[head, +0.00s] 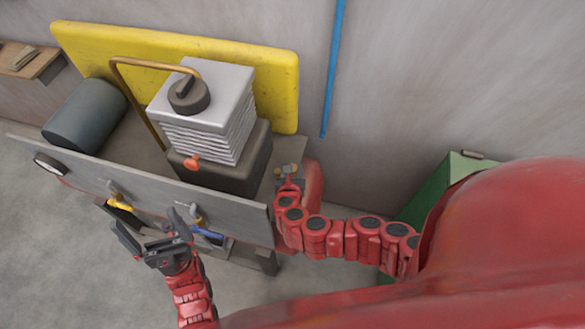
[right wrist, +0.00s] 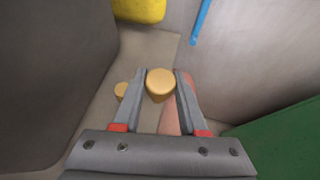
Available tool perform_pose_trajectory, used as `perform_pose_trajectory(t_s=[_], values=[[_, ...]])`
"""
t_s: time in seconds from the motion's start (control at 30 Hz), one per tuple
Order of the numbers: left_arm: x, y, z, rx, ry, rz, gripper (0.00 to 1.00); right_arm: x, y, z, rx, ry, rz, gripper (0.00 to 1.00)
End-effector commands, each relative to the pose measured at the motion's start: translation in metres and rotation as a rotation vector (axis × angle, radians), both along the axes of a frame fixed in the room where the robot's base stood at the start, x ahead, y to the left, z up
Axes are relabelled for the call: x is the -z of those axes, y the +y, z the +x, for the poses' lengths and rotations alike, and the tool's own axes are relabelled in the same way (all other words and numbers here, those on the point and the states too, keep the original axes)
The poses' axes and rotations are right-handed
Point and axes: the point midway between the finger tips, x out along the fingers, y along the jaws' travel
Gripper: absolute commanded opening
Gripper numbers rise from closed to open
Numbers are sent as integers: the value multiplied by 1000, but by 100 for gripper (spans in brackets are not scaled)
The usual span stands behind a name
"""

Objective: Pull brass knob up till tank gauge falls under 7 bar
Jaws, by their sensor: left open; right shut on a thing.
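A round brass knob (right wrist: 160,84) stands between the two fingers of my right gripper (right wrist: 161,76), which is shut on it. In the head view my right gripper (head: 289,175) is at the right end of the machine, and the knob is small and partly hidden there. A round dial gauge (head: 48,163) sits at the left end of the grey front panel; its reading is too small to make out. A dark grey tank (head: 86,115) lies behind the panel at the left. My left gripper (head: 150,235) is open and empty in front of the panel.
The grey panel (head: 85,176) carries a yellow-handled valve (head: 119,204) and a blue-handled valve (head: 207,232). A bellows stack (head: 205,125) with an orange knob (head: 192,162) stands behind it. A second brass piece (right wrist: 120,92) is beside the held knob. A green bin (head: 425,195) stands right.

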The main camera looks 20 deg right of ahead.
Motion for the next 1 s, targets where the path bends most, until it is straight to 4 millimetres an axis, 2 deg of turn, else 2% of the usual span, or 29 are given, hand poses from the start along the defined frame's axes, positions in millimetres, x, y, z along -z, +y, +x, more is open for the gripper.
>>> perform_pose_trajectory(t_s=[0.1, 0.63, 1.0], values=[[0, 0, 0, 0, 0, 0, 100, 0, 0, 0, 0, 0, 0, 0], [-13, 0, 0, 0, 0, 0, 100, -16, 0, 0, -1, -1, 0, 0], [-13, 0, 0, 0, 0, 0, 100, -18, 0, 1, -2, -6, -1, 0]])
